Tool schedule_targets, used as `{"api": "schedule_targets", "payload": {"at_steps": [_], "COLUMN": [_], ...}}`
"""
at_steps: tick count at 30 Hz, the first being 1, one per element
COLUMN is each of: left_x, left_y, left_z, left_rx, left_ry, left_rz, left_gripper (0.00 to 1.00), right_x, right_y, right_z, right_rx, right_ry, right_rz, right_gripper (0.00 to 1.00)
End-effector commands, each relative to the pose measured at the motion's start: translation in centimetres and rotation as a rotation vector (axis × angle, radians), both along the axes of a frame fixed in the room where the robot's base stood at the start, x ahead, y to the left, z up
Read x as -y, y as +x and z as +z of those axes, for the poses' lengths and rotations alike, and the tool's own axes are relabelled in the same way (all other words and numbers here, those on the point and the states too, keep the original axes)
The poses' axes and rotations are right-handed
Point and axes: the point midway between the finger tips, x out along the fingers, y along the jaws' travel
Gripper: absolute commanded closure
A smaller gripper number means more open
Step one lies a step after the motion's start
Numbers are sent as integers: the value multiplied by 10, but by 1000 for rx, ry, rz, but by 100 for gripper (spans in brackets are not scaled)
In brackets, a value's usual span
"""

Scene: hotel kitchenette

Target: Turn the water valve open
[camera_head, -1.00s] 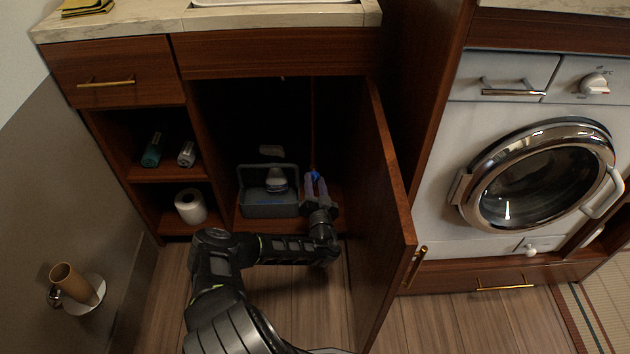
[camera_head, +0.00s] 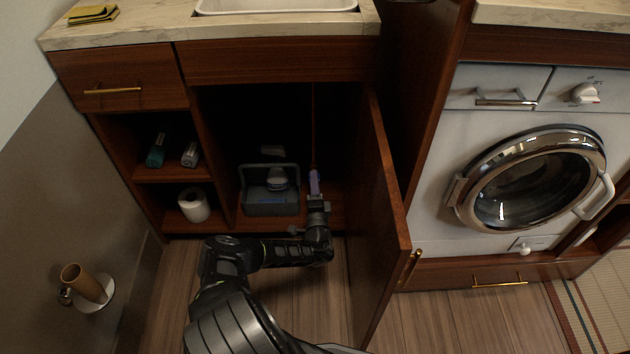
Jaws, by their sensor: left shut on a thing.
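The water valve sits at the lower end of a thin reddish pipe (camera_head: 315,125) in the dark open cabinet under the sink. Its blue handle is now mostly hidden by my left gripper. My left gripper (camera_head: 315,184) reaches into the cabinet from below, its fingers pointing away and close together, shut on the valve handle. How far the handle is turned cannot be made out. My right gripper is out of view.
A grey caddy (camera_head: 272,203) with a white bottle stands just left of the gripper. The open cabinet door (camera_head: 388,215) stands close on the right of my arm. A washing machine (camera_head: 440,150) is farther right; shelves are left.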

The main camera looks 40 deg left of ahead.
Motion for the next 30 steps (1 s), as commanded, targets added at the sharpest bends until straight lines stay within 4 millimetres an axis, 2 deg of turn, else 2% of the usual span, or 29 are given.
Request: {"api": "schedule_targets", "payload": {"at_steps": [12, 29, 30], "left_x": [-1, -1, -1], "left_y": [-1, -1, -1], "left_z": [0, -1, -1], "left_rx": [-171, -201, -201], "left_ry": [200, 236, 236], "left_rz": [1, 1, 1], "left_gripper": [100, 100, 66], "right_x": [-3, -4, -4], "right_y": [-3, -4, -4], "right_z": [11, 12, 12], "right_rx": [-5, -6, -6], "right_ry": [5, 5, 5], "right_rz": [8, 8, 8], "right_gripper": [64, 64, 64]}}
